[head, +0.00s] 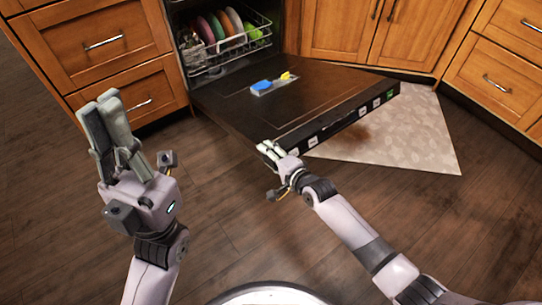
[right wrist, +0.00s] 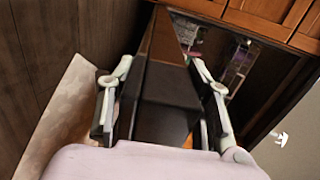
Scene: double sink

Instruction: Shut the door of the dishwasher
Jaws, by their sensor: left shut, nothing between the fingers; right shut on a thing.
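The dishwasher door (head: 330,82) is dark and hangs open, lowered out over the floor, with its control strip along the outer edge. My right gripper (head: 268,149) is at the door's near corner. In the right wrist view its two fingers lie on either side of the dark door edge (right wrist: 168,88), shut on it. My left gripper (head: 97,104) is shut and empty, pointing up and away from the door at the left. The dishwasher's opening shows behind the door, with a rack (head: 230,45) inside.
Several coloured plates (head: 216,27) stand in the rack. A blue and yellow item (head: 272,84) lies on the door's inner face. Wooden drawers (head: 126,95) flank the dishwasher, and a pale mat (head: 400,137) lies on the floor at the right. Floor in front is clear.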

